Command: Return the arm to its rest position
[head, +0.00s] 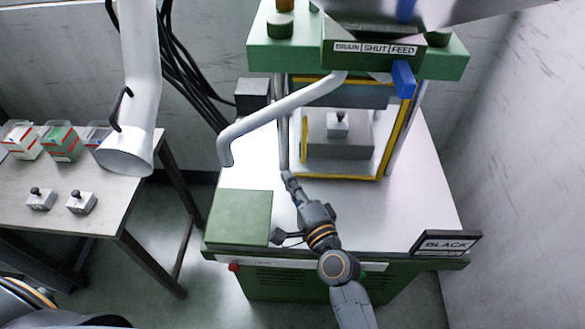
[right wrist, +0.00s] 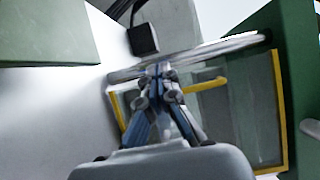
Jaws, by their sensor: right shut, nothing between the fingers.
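My right arm comes up from the bottom of the head view, and my right gripper (head: 287,175) is over the white worktop of the green press. Its fingers are together and hold nothing. In the right wrist view the shut gripper (right wrist: 159,72) points toward the grey bent bar (right wrist: 200,55) and the yellow-edged press opening. Whether the fingertips touch anything cannot be told. In the head view the bent grey bar (head: 280,108) runs above and left of the gripper. My left gripper is not in view; only part of my left arm may show at the lower left corner.
A small grey part with a black knob (head: 337,124) sits on a block inside the yellow-edged opening. A green plate (head: 238,218) lies left of my arm, a BLACK sign (head: 446,243) right. A side table (head: 100,222) holds bins and two similar parts.

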